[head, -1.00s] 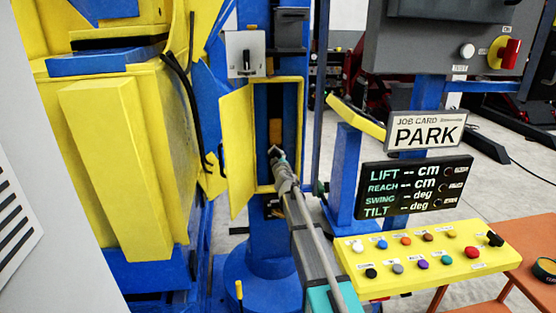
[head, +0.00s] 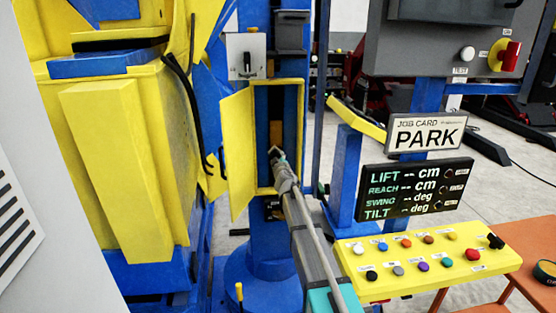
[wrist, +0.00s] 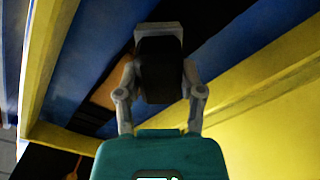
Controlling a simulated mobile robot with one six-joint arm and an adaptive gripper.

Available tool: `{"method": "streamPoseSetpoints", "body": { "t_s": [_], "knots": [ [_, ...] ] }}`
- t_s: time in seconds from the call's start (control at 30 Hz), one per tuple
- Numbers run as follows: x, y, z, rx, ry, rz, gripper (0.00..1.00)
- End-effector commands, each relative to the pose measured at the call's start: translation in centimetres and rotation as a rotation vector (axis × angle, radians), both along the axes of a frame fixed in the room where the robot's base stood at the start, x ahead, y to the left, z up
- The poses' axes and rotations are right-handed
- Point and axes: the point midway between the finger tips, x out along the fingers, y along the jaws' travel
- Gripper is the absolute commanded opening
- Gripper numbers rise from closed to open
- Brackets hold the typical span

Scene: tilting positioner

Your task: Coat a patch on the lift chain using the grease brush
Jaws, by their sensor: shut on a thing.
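My gripper (head: 277,157) reaches into the open yellow-framed cabinet (head: 304,120) on the blue column in the head view. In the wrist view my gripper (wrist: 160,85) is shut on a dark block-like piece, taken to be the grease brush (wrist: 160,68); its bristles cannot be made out. An orange-brown piece (head: 276,132) shows inside the cabinet just above my gripper. The dark cabinet interior hides the lift chain, or it is too small to tell apart. Whether the brush touches anything is not clear.
The cabinet's yellow door (head: 238,150) stands open to the left. A yellow button panel (head: 430,262) and a readout board (head: 415,188) are at the right, below a PARK card (head: 427,132). A large yellow machine body (head: 120,170) fills the left.

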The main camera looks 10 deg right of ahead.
Motion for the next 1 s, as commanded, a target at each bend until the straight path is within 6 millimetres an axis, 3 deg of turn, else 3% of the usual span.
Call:
{"method": "streamPoseSetpoints", "body": {
  "t_s": [0.53, 1.0],
  "knots": [
    [-0.2, 0.0, 3.6, 0.0, 0.0, 0.0, 0.12],
    [-0.2, 0.0, 3.8, 0.0, 0.0, 0.0, 0.12]
  ]
}}
